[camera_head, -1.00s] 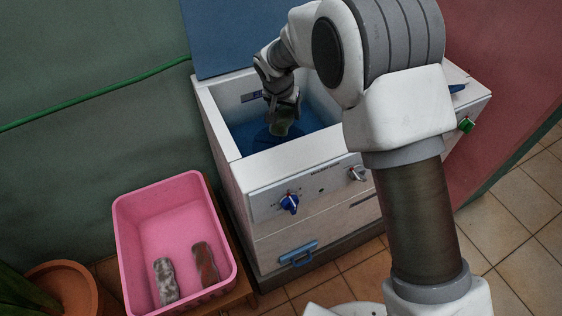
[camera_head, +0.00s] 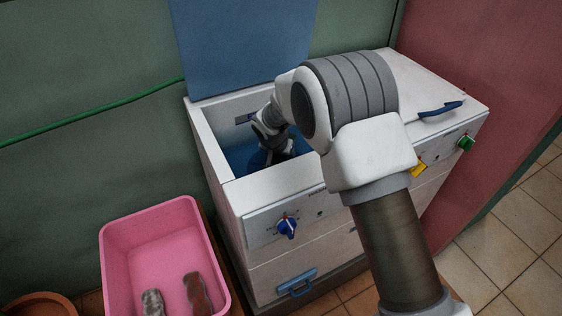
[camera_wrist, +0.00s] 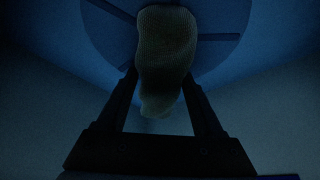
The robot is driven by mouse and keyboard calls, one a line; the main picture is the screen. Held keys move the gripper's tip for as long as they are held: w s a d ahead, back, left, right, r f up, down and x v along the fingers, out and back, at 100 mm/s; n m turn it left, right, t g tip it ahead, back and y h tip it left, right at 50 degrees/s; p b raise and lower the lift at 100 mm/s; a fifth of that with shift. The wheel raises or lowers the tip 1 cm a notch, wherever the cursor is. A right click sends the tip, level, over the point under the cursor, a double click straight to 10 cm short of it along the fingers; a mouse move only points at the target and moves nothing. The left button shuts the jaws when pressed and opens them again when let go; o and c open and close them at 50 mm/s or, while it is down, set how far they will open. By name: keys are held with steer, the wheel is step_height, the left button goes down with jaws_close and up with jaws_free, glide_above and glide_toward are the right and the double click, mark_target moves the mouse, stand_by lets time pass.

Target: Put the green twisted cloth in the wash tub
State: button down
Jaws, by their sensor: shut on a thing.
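The wash tub (camera_head: 239,159) is the blue-lined opening in the left part of the white twin-tub washer. My gripper (camera_head: 279,150) reaches down inside it, partly hidden by my arm. In the wrist view my gripper (camera_wrist: 160,82) is shut on the twisted cloth (camera_wrist: 166,40), which hangs between the fingertips and looks dull olive in the dim light. The cloth is over the round blue tub floor (camera_wrist: 226,20). I cannot tell whether it touches the floor. The cloth is not clearly visible in the head view.
A blue lid (camera_head: 243,45) stands open behind the tub. A pink basin (camera_head: 122,255) at lower left holds a grey cloth (camera_head: 152,302) and a reddish-brown cloth (camera_head: 196,292). The washer's front panel has a blue knob (camera_head: 287,226). The tub's white rim surrounds my gripper.

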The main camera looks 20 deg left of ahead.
steer(key=shift+f, duration=0.15)
steer(key=shift+c, duration=0.2)
jaws_free()
steer(key=p+v, duration=0.3)
steer(key=v, duration=0.9)
steer(key=shift+d, duration=0.1)
